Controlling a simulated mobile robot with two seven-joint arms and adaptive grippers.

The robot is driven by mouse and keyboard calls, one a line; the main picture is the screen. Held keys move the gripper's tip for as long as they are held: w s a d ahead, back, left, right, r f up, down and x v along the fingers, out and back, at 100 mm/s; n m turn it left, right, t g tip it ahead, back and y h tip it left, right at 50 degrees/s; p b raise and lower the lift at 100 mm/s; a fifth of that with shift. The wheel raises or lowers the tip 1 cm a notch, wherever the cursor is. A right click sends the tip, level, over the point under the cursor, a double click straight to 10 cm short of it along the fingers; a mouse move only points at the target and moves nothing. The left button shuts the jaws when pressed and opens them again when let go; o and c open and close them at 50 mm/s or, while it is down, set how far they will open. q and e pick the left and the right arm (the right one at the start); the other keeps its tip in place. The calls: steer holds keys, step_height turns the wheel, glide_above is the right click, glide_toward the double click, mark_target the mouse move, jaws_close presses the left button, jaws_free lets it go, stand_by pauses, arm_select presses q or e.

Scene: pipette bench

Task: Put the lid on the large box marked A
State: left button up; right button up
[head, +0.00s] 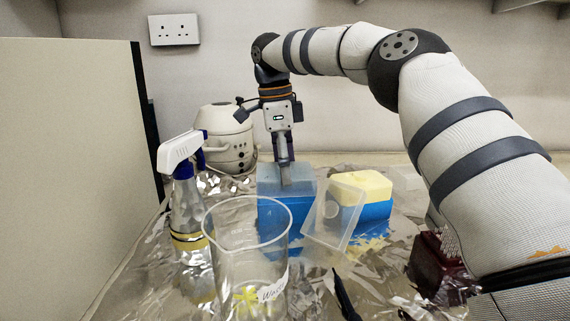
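A blue box (287,218) stands in the middle of the bench. Its upper part is greyish and see-through, like a clear lid (304,183) on or just over it; I cannot tell whether it is seated. My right gripper (286,177) points down at this upper part. Its fingers look close together, but whether they hold it is unclear. A second clear lid-like piece (335,222) is tilted beside a smaller blue box with a yellow top (361,189). No letter A is readable on either box. My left gripper is out of view.
A glass beaker (245,262) with a label stands in front of the blue box. A spray bottle (187,212) is at the left, and a white round pot (228,140) is behind. A dark red rack (437,265) is at the right. Crumpled foil covers the bench.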

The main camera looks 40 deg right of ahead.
steer(key=o, duration=1)
steer(key=shift+o, duration=0.2)
steer(key=r, duration=0.6)
steer(key=shift+w+a+r, duration=0.3)
steer(key=shift+a+r, duration=0.05)
steer(key=shift+r, duration=0.4)
